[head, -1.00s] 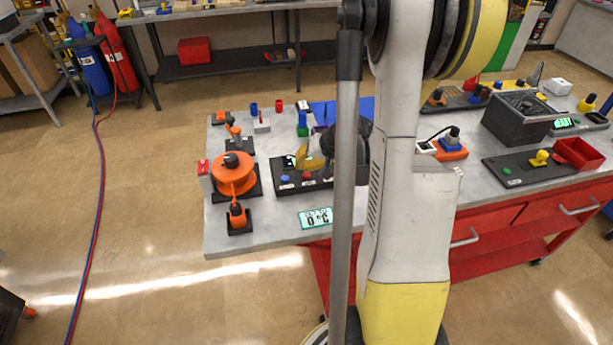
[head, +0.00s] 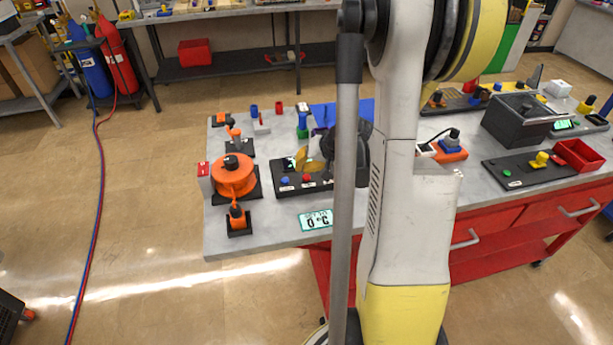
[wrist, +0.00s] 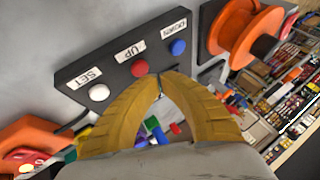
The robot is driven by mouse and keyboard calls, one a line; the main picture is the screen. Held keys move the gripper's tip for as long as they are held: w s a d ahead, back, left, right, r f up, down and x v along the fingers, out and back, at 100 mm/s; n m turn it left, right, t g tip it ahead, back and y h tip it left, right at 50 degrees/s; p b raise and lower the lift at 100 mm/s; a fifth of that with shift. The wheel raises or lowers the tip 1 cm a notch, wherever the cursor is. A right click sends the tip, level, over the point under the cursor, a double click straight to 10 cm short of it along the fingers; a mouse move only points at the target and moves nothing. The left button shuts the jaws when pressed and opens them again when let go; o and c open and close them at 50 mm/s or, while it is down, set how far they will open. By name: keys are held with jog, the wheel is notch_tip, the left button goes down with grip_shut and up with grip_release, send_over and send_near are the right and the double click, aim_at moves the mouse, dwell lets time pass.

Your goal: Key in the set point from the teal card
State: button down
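The black control box (head: 298,190) lies on the bench, with a blue button (head: 284,181) and a red button (head: 307,178) showing. In the wrist view the box (wrist: 112,73) carries a white SET button (wrist: 98,93), a red UP button (wrist: 140,68) and a blue DOWN button (wrist: 178,47). My gripper (wrist: 160,76) has yellow fingers, tips together, nothing between them. The tips appear close to the red button; contact cannot be told.
A dark bin (head: 515,122) and a red tray (head: 577,154) stand at the right.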

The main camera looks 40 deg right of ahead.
aim_at(303, 175)
jog(key=shift+f+b, duration=0.5)
jog(key=shift+b, duration=0.05)
jog(key=shift+f+b, duration=0.35)
dwell(0.6)
jog(key=shift+r, duration=0.2)
jog(key=shift+r+p, duration=0.5)
jog(key=shift+r, duration=0.15)
jog(key=shift+r+p, duration=1.8)
jog(key=shift+r, duration=0.7)
